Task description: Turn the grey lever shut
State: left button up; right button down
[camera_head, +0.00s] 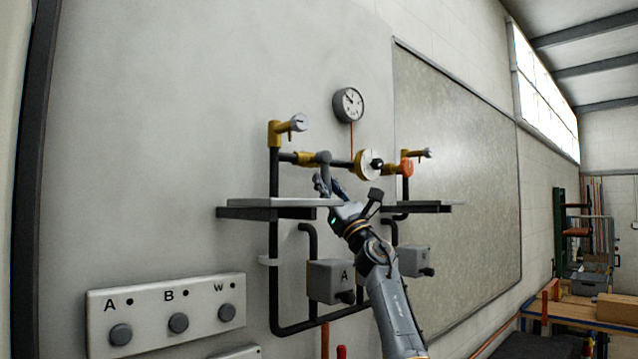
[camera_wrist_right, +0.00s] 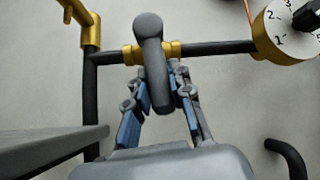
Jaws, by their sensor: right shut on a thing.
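The grey lever (camera_head: 323,158) sits on a brass valve body (camera_head: 304,158) on the dark horizontal pipe. In the right wrist view the lever (camera_wrist_right: 154,65) has its round hub at the top, and its handle points down, crosswise to the pipe. My right gripper (camera_head: 328,184) reaches up to it from below. In the wrist view its blue-padded fingers (camera_wrist_right: 160,92) stand on both sides of the handle and are shut on it. The handle's lower end shows between the fingers. My left gripper is not in view.
A grey shelf (camera_head: 270,202) juts out left of my gripper, another (camera_head: 430,207) to the right. A white numbered dial (camera_head: 368,165) and an orange knob (camera_head: 406,168) sit right along the pipe. A button panel (camera_head: 165,307) is lower left.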

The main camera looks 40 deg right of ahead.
jog(key=shift+r, duration=0.1)
jog(key=c, duration=1.2)
grip_release()
jog(key=shift+a, duration=0.1)
jog(key=shift+o, duration=0.2)
jog(key=shift+s+f, duration=0.3)
jog(key=shift+f, duration=0.15)
jog(key=v, duration=1.1)
jog(key=shift+c, duration=0.5)
